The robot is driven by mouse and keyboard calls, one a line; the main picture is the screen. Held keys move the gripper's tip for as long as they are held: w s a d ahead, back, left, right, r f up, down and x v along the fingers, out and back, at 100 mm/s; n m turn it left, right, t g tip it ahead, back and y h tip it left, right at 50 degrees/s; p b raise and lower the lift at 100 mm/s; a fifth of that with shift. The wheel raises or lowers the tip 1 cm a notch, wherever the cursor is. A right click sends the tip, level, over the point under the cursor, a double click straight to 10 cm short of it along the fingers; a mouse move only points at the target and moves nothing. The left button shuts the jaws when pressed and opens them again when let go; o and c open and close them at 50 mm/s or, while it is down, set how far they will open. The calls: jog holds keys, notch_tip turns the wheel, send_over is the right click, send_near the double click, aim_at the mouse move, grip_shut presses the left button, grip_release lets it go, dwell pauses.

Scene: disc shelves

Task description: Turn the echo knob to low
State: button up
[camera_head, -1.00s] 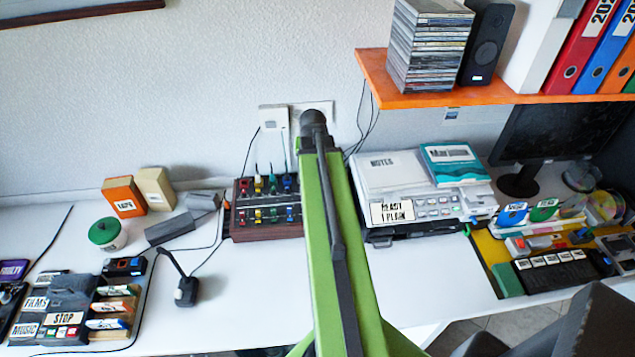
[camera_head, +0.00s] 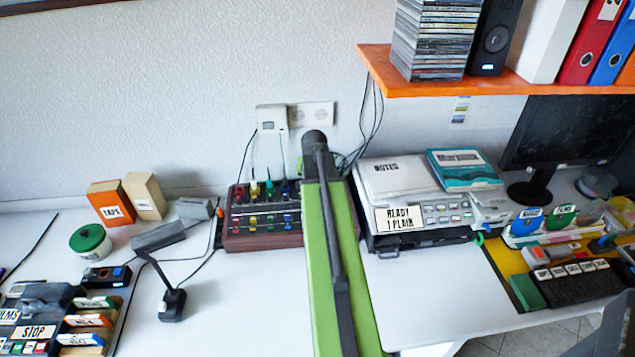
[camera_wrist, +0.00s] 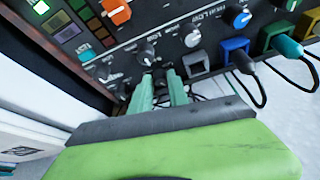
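A dark mixer panel with wooden sides (camera_head: 262,240) stands on the desk against the wall. In the wrist view its dark face (camera_wrist: 125,65) fills the top, with several round knobs and small white labels. I cannot read which one says echo. My gripper (camera_wrist: 160,84) has two teal fingers pointing at the panel, apart from each other. A dark knob (camera_wrist: 147,55) shows just beyond the fingertips, and other dark parts lie between them. I cannot tell whether the fingers touch anything. In the head view my green arm hides the gripper and the mixer's right end.
A grey printer-like machine (camera_head: 400,180) stands close to the mixer's right. Coloured plugs with cables, such as a blue one (camera_wrist: 235,48), stick out along the panel's edge. A grey block (camera_head: 158,236) and a microphone (camera_head: 172,303) are to the left. An orange shelf (camera_head: 480,88) hangs above right.

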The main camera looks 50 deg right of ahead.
grip_shut()
jog(key=shift+d, duration=0.25)
jog(key=shift+a, duration=0.15)
jog(key=shift+s+n+t+y, duration=0.1)
jog(key=shift+n+t+y, duration=0.3)
jog(key=shift+n, duration=1.05)
jog(key=shift+s+n+t+y, duration=0.15)
jog(key=shift+n+y, duration=0.45)
jog(key=shift+n, duration=0.85)
jog(key=o, duration=0.5)
grip_release()
jog(key=shift+w, duration=0.1)
